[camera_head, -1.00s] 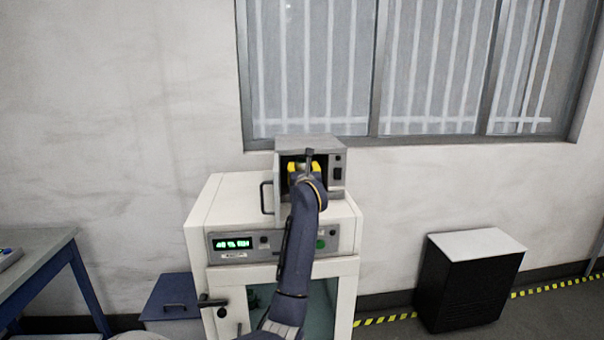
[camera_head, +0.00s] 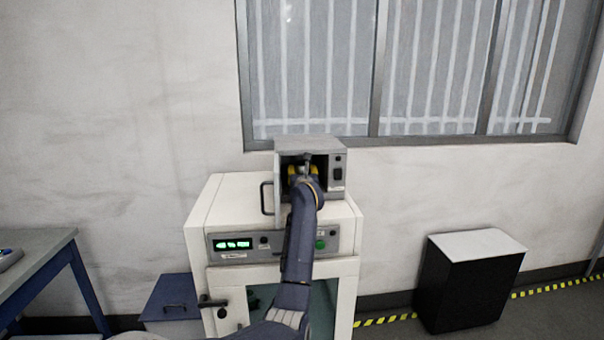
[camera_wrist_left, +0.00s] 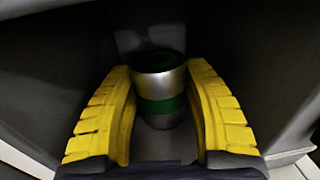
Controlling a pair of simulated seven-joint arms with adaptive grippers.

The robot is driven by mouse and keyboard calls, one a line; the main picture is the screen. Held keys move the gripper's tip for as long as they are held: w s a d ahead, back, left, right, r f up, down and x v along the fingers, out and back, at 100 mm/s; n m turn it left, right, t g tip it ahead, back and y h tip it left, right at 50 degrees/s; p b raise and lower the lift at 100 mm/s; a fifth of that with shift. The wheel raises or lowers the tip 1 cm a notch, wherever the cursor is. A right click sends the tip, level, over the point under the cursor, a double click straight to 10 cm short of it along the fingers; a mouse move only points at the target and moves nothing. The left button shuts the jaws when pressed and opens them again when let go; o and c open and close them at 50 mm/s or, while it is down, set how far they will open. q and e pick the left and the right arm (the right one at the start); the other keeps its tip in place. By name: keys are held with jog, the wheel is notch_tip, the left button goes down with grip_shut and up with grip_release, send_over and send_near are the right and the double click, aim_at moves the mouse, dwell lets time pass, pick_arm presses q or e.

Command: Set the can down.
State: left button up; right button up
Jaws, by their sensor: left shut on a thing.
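The can (camera_wrist_left: 159,82) is a silver cylinder with a green band. It stands upright between the yellow fingers of my left gripper (camera_wrist_left: 160,104) in the left wrist view, and the gripper is shut on it. In the head view my left gripper (camera_head: 302,170) reaches into the open front of a small grey box-shaped device (camera_head: 310,145). The can is hidden there by my own arm and wrist. I cannot tell whether its base touches the floor of the chamber. My right gripper is not in view.
The grey device stands on a white cabinet (camera_head: 225,200) with a green display. Its open door (camera_head: 268,197) is on the left side. Dark chamber walls rise close on both sides of my fingers. A blue table (camera_head: 40,240) stands left and a black box (camera_head: 470,285) right.

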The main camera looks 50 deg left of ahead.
pick_arm(q)
jog(key=shift+f, duration=0.2)
jog(key=o, duration=1.3)
jog(key=shift+r, duration=0.2)
jog(key=v, duration=1.2)
